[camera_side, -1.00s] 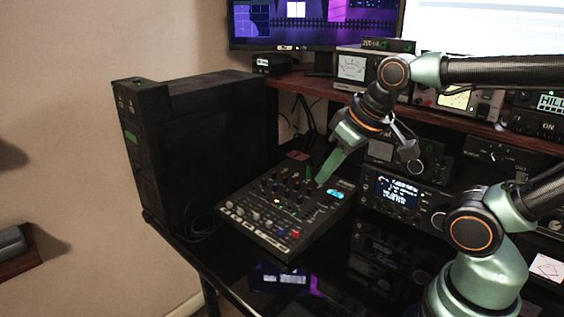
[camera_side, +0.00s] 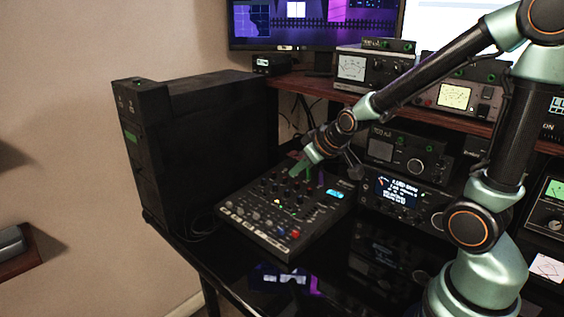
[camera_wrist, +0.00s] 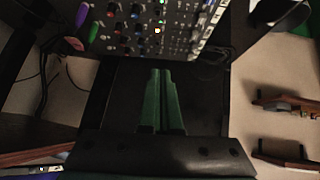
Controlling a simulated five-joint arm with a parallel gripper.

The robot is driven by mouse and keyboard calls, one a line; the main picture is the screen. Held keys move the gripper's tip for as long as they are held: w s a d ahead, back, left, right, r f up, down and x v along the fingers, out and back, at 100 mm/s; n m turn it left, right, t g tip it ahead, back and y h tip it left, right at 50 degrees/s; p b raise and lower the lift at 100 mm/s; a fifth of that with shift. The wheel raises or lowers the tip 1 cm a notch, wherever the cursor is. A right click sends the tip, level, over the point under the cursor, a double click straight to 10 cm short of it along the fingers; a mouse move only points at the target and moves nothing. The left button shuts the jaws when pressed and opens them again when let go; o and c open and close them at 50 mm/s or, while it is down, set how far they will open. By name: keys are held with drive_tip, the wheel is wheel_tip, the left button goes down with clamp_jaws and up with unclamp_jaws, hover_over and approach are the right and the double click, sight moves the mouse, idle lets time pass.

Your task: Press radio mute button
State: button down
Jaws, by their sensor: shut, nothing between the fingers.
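A black mixer (camera_side: 262,237) with rows of knobs and small coloured buttons sits on the desk. It also shows along the top of the wrist view (camera_wrist: 178,15). I cannot tell which of its buttons is the mute button, or whether that button is on the radio (camera_side: 403,196) with the lit display, right of the mixer. My gripper (camera_side: 294,173) is over the mixer's back part, its green fingers pointing down-left. In the wrist view my gripper (camera_wrist: 160,72) has both fingers side by side, shut and empty, with tips below the mixer's edge in the picture. Contact cannot be told.
A tall black case (camera_side: 205,150) stands left of the mixer. A wooden shelf (camera_side: 450,124) with meters and radios runs behind, under my arm. More radio gear (camera_side: 410,150) stands behind the display radio. The glossy desk front is mostly clear.

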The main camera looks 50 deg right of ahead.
drive_tip(key=shift+w+d+f+t, duration=0.3)
drive_tip(key=shift+w+d+f, duration=0.45)
drive_tip(key=shift+d+f, duration=0.15)
approach(273, 200)
drive_tip(key=w, duration=0.3)
drive_tip(key=shift+w+r, duration=0.2)
drive_tip(key=shift+r, duration=0.1)
wheel_tip(273, 200, down, 2)
drive_tip(key=shift+f, duration=0.1)
drive_tip(key=shift+d+f, duration=0.2)
drive_tip(key=shift+f, duration=0.7)
